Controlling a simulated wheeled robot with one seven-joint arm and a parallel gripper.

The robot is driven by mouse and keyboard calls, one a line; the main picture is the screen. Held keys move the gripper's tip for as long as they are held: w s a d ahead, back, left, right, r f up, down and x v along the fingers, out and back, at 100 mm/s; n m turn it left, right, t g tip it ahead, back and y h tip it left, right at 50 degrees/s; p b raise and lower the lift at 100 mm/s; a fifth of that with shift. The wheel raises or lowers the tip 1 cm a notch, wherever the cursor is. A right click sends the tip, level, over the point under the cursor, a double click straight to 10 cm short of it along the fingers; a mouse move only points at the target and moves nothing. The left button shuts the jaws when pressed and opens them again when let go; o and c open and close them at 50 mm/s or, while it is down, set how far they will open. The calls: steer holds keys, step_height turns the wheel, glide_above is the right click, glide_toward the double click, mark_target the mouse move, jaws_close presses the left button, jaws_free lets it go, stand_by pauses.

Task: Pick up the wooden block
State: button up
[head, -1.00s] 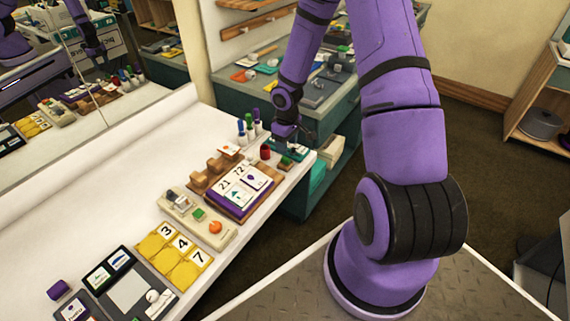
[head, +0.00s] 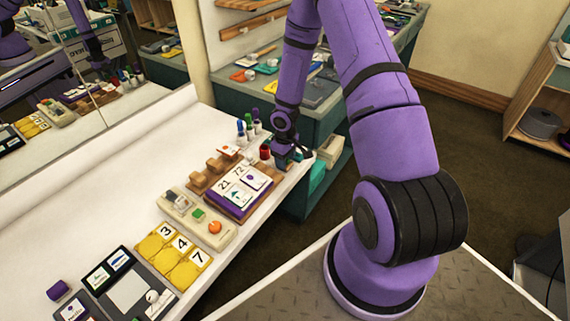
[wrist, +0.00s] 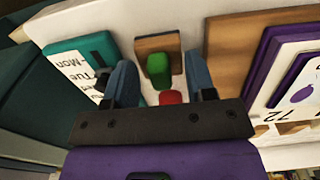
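A small wooden block (wrist: 145,44) with a green piece (wrist: 158,68) on or in front of it shows between and beyond my fingertips in the wrist view. My gripper (wrist: 160,75) is open, with one blue finger on each side of the green piece and no visible contact. A red object (wrist: 171,97) shows between the fingers, nearer the palm. In the head view my gripper (head: 284,160) is low over the far right end of the white counter and hides the block.
A teal day-name card holder (wrist: 72,62) lies left of the block. A wooden board with a purple number calendar (head: 238,192) is on its other side. A red cylinder (head: 265,152) and several marker pens (head: 249,127) stand close by. The counter's left part (head: 90,200) is clear.

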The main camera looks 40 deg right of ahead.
steer(key=c, duration=0.5)
steer(key=shift+r, duration=0.7)
steer(key=shift+s+a+r, duration=0.1)
steer(key=shift+s+r, duration=0.05)
steer(key=shift+r, duration=0.45)
steer(key=shift+s+r, duration=0.15)
steer(key=shift+r, duration=0.45)
steer(key=s+a+r, duration=0.1)
steer(key=s+a, duration=0.1)
steer(key=s, duration=1.3)
steer(key=shift+r, duration=0.15)
steer(key=shift+s+a, duration=0.1)
